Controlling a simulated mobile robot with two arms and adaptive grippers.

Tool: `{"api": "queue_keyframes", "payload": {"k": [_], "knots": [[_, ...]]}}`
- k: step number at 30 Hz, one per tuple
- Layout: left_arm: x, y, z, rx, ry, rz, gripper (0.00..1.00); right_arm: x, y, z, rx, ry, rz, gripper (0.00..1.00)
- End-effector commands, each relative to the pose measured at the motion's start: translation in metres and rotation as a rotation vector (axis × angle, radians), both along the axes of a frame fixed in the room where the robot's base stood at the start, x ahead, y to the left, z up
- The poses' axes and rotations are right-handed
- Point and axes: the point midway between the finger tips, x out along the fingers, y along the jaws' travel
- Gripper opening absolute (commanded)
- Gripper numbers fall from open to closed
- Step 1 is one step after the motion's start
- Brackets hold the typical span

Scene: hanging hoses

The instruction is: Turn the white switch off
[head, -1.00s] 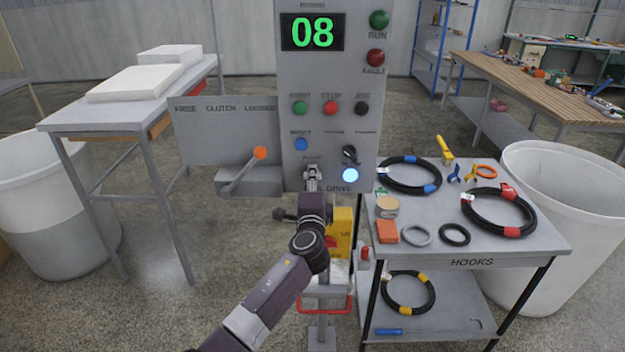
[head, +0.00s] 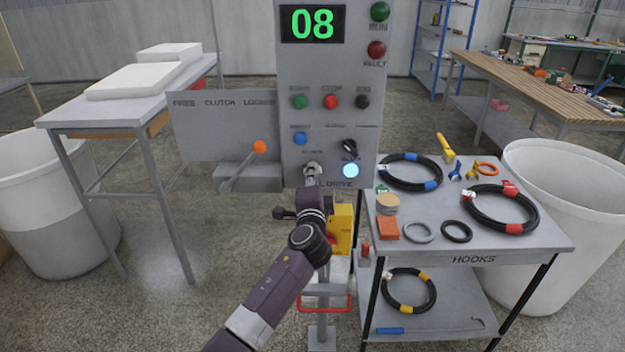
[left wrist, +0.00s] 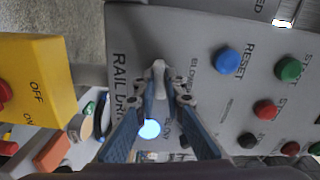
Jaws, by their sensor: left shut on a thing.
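A light grey-white switch lever (left wrist: 159,70) stands out from the grey control panel (left wrist: 205,20), between the BLOWER and RAIL DRIVE labels. My left gripper (left wrist: 163,94) is shut on this switch, with a blue-grey finger on either side of it. In the head view the left gripper (head: 312,174) is at the panel's lower edge and largely hides the switch. A round white-blue lamp (head: 350,170) glows beside it; it also shows in the left wrist view (left wrist: 149,129). The lever's exact tilt is hard to tell. My right gripper is not in view.
A blue button (head: 301,139) and a black rotary knob (head: 349,148) are close above. A clutch lever with an orange knob (head: 260,147) is to the left. A yellow OFF/ON box (head: 342,222) is below. A hose cart (head: 540,243) stands at right.

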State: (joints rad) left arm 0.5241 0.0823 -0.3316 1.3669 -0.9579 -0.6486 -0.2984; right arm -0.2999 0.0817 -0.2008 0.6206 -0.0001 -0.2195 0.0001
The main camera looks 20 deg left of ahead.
Motion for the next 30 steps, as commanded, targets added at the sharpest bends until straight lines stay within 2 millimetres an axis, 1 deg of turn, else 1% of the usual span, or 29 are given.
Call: {"api": "queue_keyframes", "payload": {"k": [1, 12, 21, 30], "knots": [[0.0, -0.001, -0.006, -0.038, -0.011, -0.001, 0.0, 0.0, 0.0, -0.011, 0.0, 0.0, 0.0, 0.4], [0.0, -0.001, -0.005, -0.338, -0.096, 0.0, 0.0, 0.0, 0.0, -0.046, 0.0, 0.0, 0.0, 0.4], [0.0, -0.001, -0.004, -0.518, -0.147, 0.0, 0.0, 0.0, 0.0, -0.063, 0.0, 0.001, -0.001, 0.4], [0.0, -0.001, -0.002, -0.596, -0.168, 0.0, 0.0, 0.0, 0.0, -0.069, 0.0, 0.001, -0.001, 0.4]]}}
